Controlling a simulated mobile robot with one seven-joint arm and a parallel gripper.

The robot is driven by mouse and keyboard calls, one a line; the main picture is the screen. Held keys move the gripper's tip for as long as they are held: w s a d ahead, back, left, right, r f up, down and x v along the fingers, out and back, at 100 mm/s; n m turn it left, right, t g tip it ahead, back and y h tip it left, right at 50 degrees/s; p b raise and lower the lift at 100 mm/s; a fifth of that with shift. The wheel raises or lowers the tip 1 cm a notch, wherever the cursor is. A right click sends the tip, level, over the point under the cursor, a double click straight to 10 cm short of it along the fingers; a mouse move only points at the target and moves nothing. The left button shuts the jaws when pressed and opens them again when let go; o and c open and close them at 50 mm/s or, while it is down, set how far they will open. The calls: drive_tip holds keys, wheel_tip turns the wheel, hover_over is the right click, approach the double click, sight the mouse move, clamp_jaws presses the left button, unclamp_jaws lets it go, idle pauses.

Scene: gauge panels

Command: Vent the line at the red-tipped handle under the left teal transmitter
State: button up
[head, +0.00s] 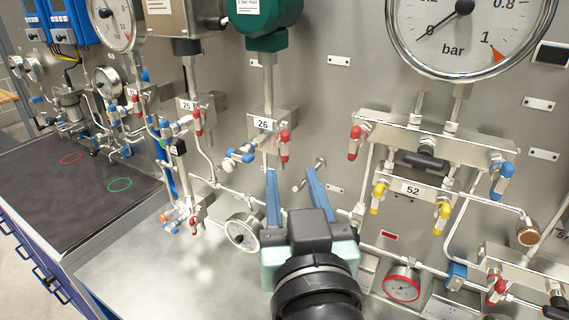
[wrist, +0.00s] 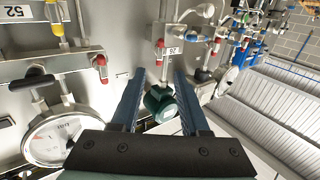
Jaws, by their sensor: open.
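One teal transmitter (head: 265,20) is in the head view, at the top, above a valve block labelled 26 (head: 264,124). A red-tipped handle (head: 284,148) hangs at the block's right side. Blue-tipped handles (head: 238,157) sit lower left of it. My gripper (head: 293,172) is open and empty, with its blue fingers pointing up toward the panel, just below the red-tipped handle in the picture. In the wrist view, the teal transmitter (wrist: 158,103) appears between the fingers of my gripper (wrist: 159,72), and the red-tipped handle (wrist: 160,44) lies beyond the tips. Contact is not visible.
A block labelled 52 (head: 412,189) with yellow-tipped handles stands right, under a large bar gauge (head: 470,35). A small gauge (head: 243,231) and piping lie left of my gripper. Block 25 (head: 188,104) is further left. The metal shelf (head: 150,270) has clear room.

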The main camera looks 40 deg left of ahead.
sight(285, 147)
drive_tip(key=p+x, duration=0.3)
drive_tip(key=x, duration=0.7)
drive_tip(key=shift+a+p, duration=0.1)
drive_tip(key=shift+p, duration=0.25)
clamp_jaws()
